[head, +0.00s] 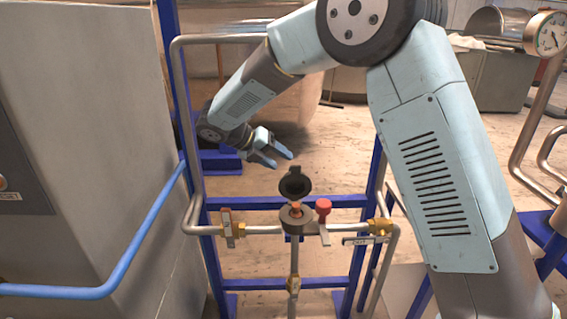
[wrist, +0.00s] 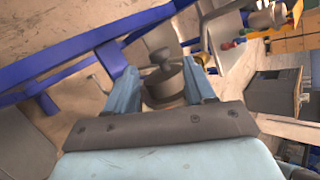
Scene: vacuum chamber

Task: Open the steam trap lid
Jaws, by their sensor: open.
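The steam trap (head: 296,217) is a round grey-brown body on the pipe run, with an orange-copper piece showing at its top. Its black round lid (head: 295,184) stands raised above and behind the body, and looks swung up. My gripper (head: 277,157) is open and empty, a little above and left of the lid in the head view, its blue fingers pointing right and down. In the wrist view, a dark round part with a knob, apparently the lid (wrist: 164,88), shows between the open fingers of my gripper (wrist: 163,70). I cannot tell whether they touch.
A red-handled valve (head: 323,208) stands just right of the trap. Lever valves (head: 227,228) sit along the pipe on both sides. A blue frame (head: 236,204) surrounds the piping, and a large grey cabinet (head: 85,130) fills the left. Open floor lies behind the frame.

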